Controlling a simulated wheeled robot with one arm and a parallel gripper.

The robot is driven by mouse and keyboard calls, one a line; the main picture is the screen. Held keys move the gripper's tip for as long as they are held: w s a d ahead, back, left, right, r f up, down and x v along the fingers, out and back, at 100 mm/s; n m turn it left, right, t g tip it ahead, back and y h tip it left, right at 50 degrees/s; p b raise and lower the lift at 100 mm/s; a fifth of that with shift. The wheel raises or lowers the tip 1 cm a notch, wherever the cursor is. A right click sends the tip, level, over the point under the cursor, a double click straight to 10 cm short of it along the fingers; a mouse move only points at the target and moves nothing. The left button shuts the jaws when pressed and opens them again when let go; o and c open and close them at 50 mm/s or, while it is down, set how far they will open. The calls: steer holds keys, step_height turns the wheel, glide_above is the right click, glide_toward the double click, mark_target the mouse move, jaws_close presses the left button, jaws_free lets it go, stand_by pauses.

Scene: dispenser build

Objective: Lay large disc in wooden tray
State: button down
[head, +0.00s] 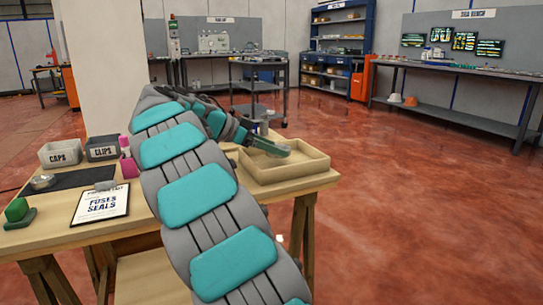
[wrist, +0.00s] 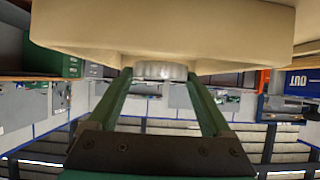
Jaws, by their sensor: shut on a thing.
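The pale wooden tray (head: 308,168) sits at the right end of the wooden workbench in the head view. It also fills the top of the wrist view (wrist: 160,28), where the scene appears upside down. My gripper (head: 284,149) is over the tray's back left part, with green fingers angled down. In the wrist view my gripper (wrist: 160,76) is shut on a round silver metal disc (wrist: 160,70), seen edge-on between the fingertips. The disc is close to the tray; I cannot tell whether they touch. In the head view the disc is not clearly visible.
A pale pillar (head: 103,70) rises behind. Open red floor lies to the right.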

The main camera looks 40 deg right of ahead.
steer(key=shift+f, duration=1.3)
steer(key=shift+f, duration=0.1)
jaws_free()
steer(key=shift+r, duration=0.25)
steer(key=v, duration=1.2)
steer(key=shift+f, duration=0.2)
